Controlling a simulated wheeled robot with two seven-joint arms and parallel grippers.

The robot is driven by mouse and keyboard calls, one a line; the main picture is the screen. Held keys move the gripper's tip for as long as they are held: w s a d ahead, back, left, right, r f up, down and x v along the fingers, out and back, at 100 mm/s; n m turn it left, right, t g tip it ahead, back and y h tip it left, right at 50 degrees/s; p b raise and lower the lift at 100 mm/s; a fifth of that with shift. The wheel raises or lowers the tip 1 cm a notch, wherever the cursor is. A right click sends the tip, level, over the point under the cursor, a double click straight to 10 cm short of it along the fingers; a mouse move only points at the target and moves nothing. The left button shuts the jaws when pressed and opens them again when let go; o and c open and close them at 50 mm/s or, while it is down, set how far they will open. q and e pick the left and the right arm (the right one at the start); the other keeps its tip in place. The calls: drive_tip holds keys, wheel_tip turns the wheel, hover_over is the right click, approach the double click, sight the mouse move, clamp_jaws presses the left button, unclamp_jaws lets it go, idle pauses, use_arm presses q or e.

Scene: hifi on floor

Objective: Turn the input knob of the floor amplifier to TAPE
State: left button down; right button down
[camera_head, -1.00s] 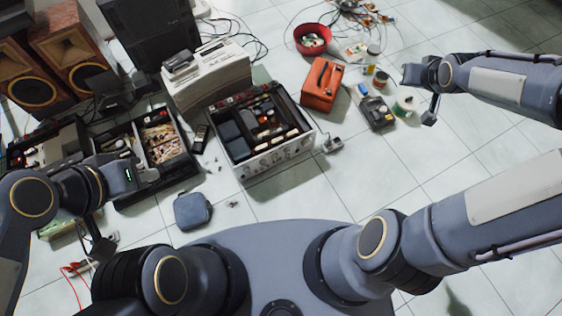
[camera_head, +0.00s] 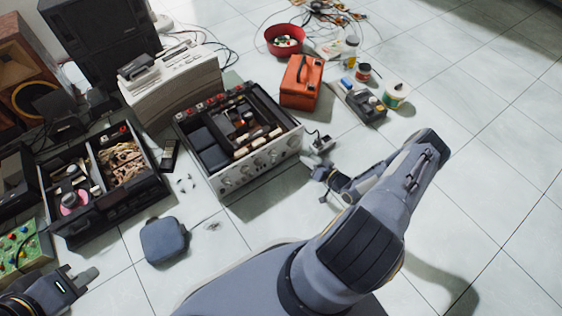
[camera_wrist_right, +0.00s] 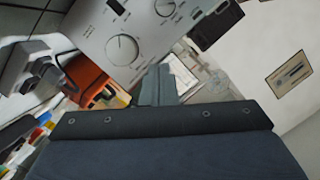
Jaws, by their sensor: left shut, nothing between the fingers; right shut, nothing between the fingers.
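The floor amplifier (camera_head: 233,180) is an open-topped unit with a silver front panel bearing a row of round knobs (camera_head: 260,164). In the right wrist view its panel (camera_wrist_right: 88,28) fills the top, with a large round knob (camera_wrist_right: 122,49) and a smaller knob (camera_wrist_right: 165,8); the lettering is too small to read. My right gripper (camera_head: 322,172) is shut and empty, just off the panel's right end. Its closed fingertips (camera_wrist_right: 157,80) show below and right of the large knob, apart from it. My left gripper (camera_head: 88,274) is shut and empty at the lower left.
A grey adapter (camera_head: 320,144) with a cable lies right of the amplifier. An orange box (camera_head: 299,88), a battery-like pack (camera_head: 362,104) and jars stand behind. An open black unit (camera_head: 104,216) and a blue pouch (camera_head: 164,240) are left. Floor at right is clear.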

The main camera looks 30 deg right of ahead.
sight(273, 155)
drive_tip(key=b+x, duration=0.3)
drive_tip(key=x, duration=0.6)
drive_tip(key=shift+w+f, duration=0.15)
drive_tip(key=shift+w, duration=0.05)
drive_tip(key=shift+w+a+f+b, duration=0.1)
drive_tip(key=shift+a+f+b, duration=0.45)
drive_tip(key=shift+a+f, duration=0.8)
drive_tip(key=shift+f, duration=0.05)
drive_tip(key=shift+a+f+m, duration=0.2)
drive_tip(key=shift+f+m, duration=0.1)
drive_tip(key=shift+m, duration=0.2)
drive_tip(key=m, duration=0.1)
drive_tip(key=f+m+y, duration=0.1)
drive_tip(key=m, duration=0.1)
drive_tip(key=m+t, duration=0.1)
drive_tip(key=m, duration=0.1)
drive_tip(key=shift+a+f+y, duration=0.25)
drive_tip(key=shift+a+y, duration=0.1)
drive_tip(key=shift+y, duration=0.05)
drive_tip(key=shift+f, duration=0.15)
